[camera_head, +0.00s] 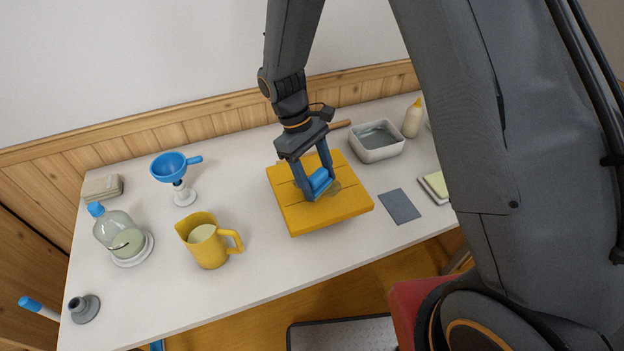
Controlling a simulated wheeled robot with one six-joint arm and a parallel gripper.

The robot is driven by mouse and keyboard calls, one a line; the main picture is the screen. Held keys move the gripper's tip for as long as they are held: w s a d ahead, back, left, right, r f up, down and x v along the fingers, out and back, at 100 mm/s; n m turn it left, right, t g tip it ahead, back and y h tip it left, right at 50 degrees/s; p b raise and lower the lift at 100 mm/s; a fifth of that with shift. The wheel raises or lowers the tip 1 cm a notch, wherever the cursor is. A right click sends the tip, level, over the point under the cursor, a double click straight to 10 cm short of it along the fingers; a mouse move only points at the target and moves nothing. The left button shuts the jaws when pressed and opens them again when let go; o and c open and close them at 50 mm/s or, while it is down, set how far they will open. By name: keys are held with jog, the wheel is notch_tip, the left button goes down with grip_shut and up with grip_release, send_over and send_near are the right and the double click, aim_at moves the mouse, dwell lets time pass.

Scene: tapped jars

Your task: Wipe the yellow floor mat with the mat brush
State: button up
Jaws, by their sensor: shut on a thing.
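The yellow floor mat (325,213) appears as a thick, flat yellow slab on the white table, with slat lines across its top. A dull greenish patch shows on it around my gripper. My gripper (319,187) points down over the middle of the mat and is shut on a small blue block, which I take for the mat brush (321,180). The brush is low at the mat's top face; its underside is hidden, so I cannot tell for sure whether it touches.
A yellow jug (207,244) and a blue funnel (170,168) stand left of the mat, with a tapped jar (119,230) farther left. A white basin (377,143), a pale bottle (413,118) and a grey cloth (400,207) are to the right.

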aim_at(328, 170)
jog(key=shift+w+d, duration=0.25)
jog(key=shift+d, duration=0.6)
jog(key=shift+w+d, duration=0.2)
jog(key=shift+d, duration=0.6)
jog(key=shift+d, duration=0.1)
jog(key=shift+w+d+p, duration=0.1)
jog(key=shift+w+d, duration=0.15)
jog(key=shift+d, duration=0.55)
jog(key=shift+w+d+p, duration=0.15)
jog(key=shift+w+d, duration=0.05)
jog(key=shift+d, duration=0.6)
jog(key=shift+w+d+p, duration=0.1)
jog(key=shift+w+d, duration=0.15)
jog(key=shift+d, duration=0.55)
jog(key=shift+a, duration=0.1)
jog(key=shift+s+a+p, duration=0.15)
jog(key=shift+s+a, duration=0.1)
jog(key=shift+a, duration=0.55)
jog(key=shift+s+a+p, duration=0.1)
jog(key=shift+s+a, duration=0.1)
jog(key=shift+a, duration=0.65)
jog(key=shift+s+a+p, duration=0.15)
jog(key=shift+s+a, duration=0.1)
jog(key=shift+a, duration=0.55)
